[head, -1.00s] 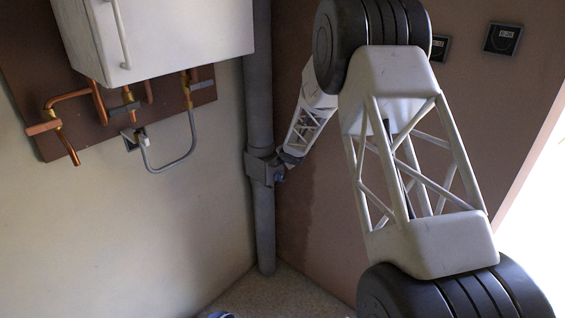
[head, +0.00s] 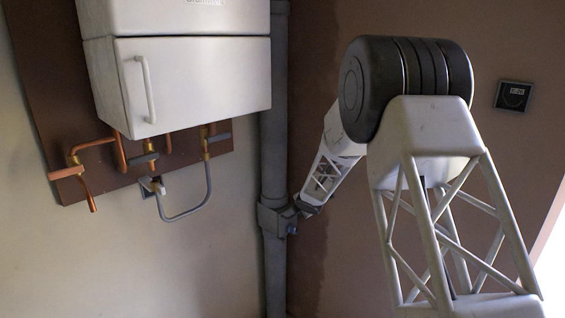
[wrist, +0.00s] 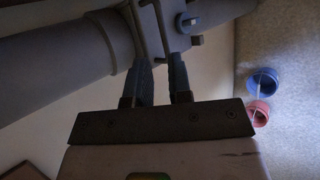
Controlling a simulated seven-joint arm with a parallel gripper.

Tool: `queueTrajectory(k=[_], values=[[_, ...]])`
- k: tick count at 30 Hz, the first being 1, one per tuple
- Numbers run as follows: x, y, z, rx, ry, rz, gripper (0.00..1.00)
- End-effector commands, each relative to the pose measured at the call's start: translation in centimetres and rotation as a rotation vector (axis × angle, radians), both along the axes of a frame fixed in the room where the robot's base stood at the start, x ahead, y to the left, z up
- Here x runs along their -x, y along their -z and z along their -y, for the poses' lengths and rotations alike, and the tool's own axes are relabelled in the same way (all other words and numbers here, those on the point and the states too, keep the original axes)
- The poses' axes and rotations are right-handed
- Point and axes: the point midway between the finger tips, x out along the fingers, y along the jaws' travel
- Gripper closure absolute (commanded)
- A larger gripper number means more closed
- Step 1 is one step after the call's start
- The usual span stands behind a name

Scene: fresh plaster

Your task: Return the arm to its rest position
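My gripper (wrist: 163,62) shows in the wrist view with its two dark fingers apart and a pale gap between them. The fingertips are close to the metal flange of a collar (wrist: 147,22) on the grey pipe (wrist: 60,58). I cannot tell whether they touch it. In the head view my gripper (head: 304,207) is small and dark, just right of the pipe's collar (head: 270,221). My arm reaches from the lower right up to a dark joint and down to the collar; it is not folded in.
A white boiler cabinet (head: 195,85) with copper pipes (head: 122,150) below it hangs left of the upright pipe (head: 274,110). A dark wall gauge (head: 514,96) is at right. The wrist view shows a blue round thing (wrist: 266,81) and a red one (wrist: 258,112) on the floor.

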Motion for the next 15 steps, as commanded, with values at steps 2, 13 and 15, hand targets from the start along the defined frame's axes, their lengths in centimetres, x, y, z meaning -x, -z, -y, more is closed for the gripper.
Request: queueTrajectory(k=[2, 13, 15], values=[[0.9, -1.6, 0.6, -0.017, 0.046, -0.001, 0.81], [7.9, -9.4, 4.4, -0.139, 0.350, -0.040, 0.81], [9.4, -10.6, 5.0, -0.166, 0.409, -0.048, 0.81]])
